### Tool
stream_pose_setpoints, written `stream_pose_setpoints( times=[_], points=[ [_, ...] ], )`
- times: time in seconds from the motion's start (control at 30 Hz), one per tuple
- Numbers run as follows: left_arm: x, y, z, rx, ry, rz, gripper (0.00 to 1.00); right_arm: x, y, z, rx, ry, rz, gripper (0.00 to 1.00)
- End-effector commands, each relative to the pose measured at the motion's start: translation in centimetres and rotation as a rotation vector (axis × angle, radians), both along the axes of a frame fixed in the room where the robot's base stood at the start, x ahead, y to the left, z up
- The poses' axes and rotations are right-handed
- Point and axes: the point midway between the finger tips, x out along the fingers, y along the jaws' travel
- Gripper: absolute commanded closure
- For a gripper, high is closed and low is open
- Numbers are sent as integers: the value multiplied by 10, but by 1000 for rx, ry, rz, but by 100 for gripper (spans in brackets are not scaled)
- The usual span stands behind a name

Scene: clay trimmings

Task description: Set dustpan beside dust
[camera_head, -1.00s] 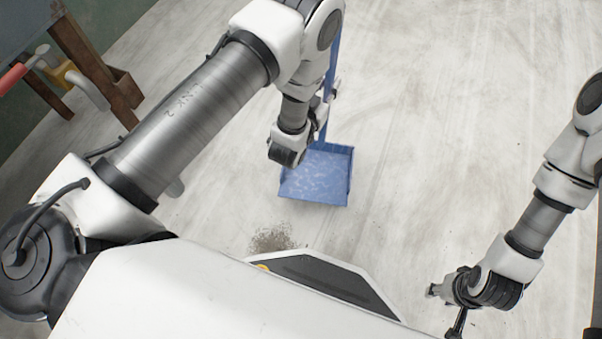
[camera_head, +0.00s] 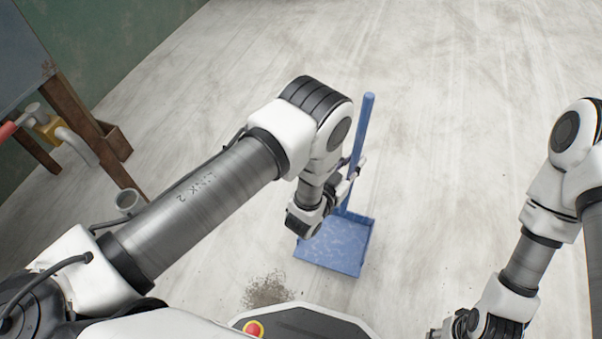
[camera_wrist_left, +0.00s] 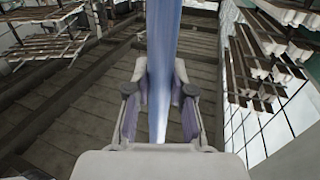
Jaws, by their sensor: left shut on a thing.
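The blue dustpan (camera_head: 335,246) with its long blue handle (camera_head: 363,125) is right of and beyond the brown dust patch (camera_head: 268,290) on the pale floor. Bare floor shows between them. I cannot tell whether the pan touches the floor. My left gripper (camera_head: 352,172) is shut on the dustpan's handle. In the left wrist view the handle (camera_wrist_left: 163,65) runs up between the fingers (camera_wrist_left: 158,100). My right gripper (camera_head: 442,333) is at the bottom edge, partly cut off, and its jaws are unclear.
A dark board on wooden legs (camera_head: 85,120) stands at the left, with a red-handled tool (camera_head: 12,128) by it. A grey cup-like container (camera_head: 128,200) shows behind my left arm. The floor beyond and right of the dustpan is clear.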

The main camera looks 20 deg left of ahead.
Motion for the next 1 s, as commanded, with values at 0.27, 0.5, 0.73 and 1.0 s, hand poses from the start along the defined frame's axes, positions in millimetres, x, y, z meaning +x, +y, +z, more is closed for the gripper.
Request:
stream_pose_setpoints(
  times=[0.27,0.5,0.73,1.0],
  points=[
    [2,18,-5,0,-3,3,100,0,0,-34,0,-1,0,60],
    [6,52,-6,-2,-2,7,100,0,0,-54,0,-1,0,60],
    [12,96,-11,-3,-3,7,100,0,0,-73,0,-1,0,60],
    [16,131,-11,-1,-3,4,100,1,0,-85,0,-2,-3,60]
  ],
)
